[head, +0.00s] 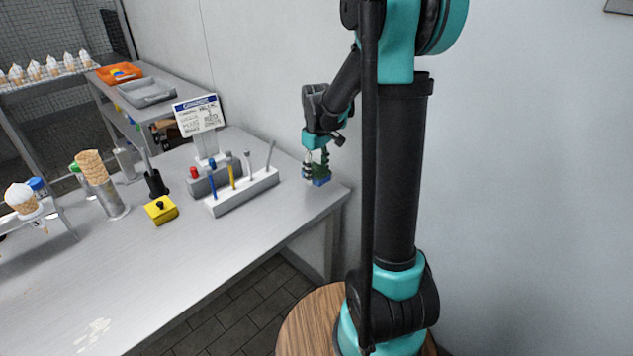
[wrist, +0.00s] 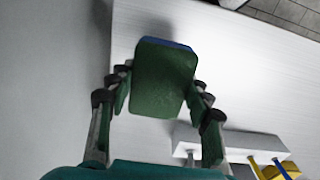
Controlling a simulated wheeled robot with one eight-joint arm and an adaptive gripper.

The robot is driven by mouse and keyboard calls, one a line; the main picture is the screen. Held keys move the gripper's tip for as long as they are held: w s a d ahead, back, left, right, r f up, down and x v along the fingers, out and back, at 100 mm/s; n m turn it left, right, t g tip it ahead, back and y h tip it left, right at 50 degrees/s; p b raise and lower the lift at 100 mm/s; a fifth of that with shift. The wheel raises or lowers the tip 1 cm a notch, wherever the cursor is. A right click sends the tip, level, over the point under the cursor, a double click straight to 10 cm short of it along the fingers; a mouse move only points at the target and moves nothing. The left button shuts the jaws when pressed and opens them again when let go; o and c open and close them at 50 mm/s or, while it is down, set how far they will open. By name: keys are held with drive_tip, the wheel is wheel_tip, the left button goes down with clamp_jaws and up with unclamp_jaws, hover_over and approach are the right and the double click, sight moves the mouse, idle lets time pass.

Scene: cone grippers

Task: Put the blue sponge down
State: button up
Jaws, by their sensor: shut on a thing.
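The blue sponge (head: 321,182) shows in the head view at the far right end of the metal table, between the fingers of my gripper (head: 317,168). In the wrist view the sponge (wrist: 165,78) shows a dark green face with a thin blue edge at its far side. My gripper (wrist: 160,100) is shut on it, one finger on each side. The sponge is at or close above the table top (head: 262,250); I cannot tell whether it touches. Its underside is hidden.
A white holder (head: 243,195) with upright tools stands left of the gripper. A yellow block (head: 161,210) and a steel cup with stacked cones (head: 92,168) stand farther left. A sign (head: 199,116) stands behind. The wall is close on the right.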

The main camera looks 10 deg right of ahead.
sight(316, 188)
drive_tip(key=shift+f, duration=1.9)
drive_tip(key=shift+f, duration=0.1)
drive_tip(key=o, duration=1.2)
wheel_tip(316, 188, up, 12)
drive_tip(key=shift+f, duration=0.15)
drive_tip(key=shift+s, duration=0.1)
drive_tip(key=s+d+f+m+t, duration=0.2)
drive_tip(key=s+f, duration=0.4)
drive_tip(key=s, duration=0.5)
drive_tip(key=s+d+f+m+t, duration=0.2)
drive_tip(key=s+f+m, duration=0.3)
drive_tip(key=s, duration=0.5)
drive_tip(key=shift+s+f, duration=0.35)
drive_tip(key=shift+s, duration=0.05)
